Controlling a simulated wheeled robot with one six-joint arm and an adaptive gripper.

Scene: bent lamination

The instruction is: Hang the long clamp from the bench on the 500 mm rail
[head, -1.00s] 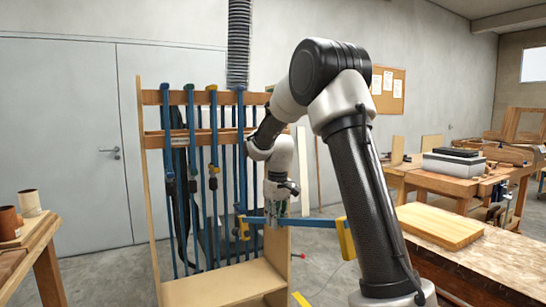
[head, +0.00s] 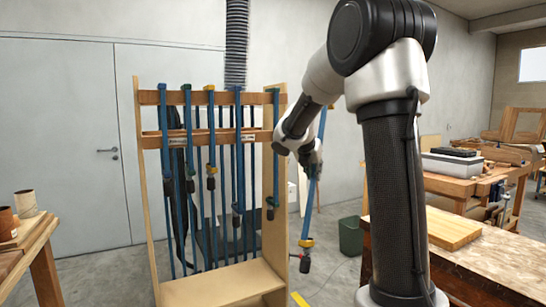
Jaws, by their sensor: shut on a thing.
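My gripper (head: 314,162) is shut on a long blue clamp (head: 311,205), just right of the wooden rack (head: 283,180). The clamp hangs nearly upright, slightly tilted, with its top leaning right. Its yellow sliding jaw (head: 306,243) and dark handle are at the low end; its top end is partly hidden by my arm. The rack has an upper rail (head: 225,98) and a lower rail (head: 203,140) at its front. I cannot read which one is marked 500 mm. Several blue clamps hang there, including one with green parts (head: 274,150) at the right end.
The rack's bottom shelf (head: 225,284) is bare. A bench (head: 470,265) with a wooden board (head: 452,232) stands at the right. A green bin (head: 350,236) is on the floor behind. Another bench with round tubs (head: 27,203) is at the left.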

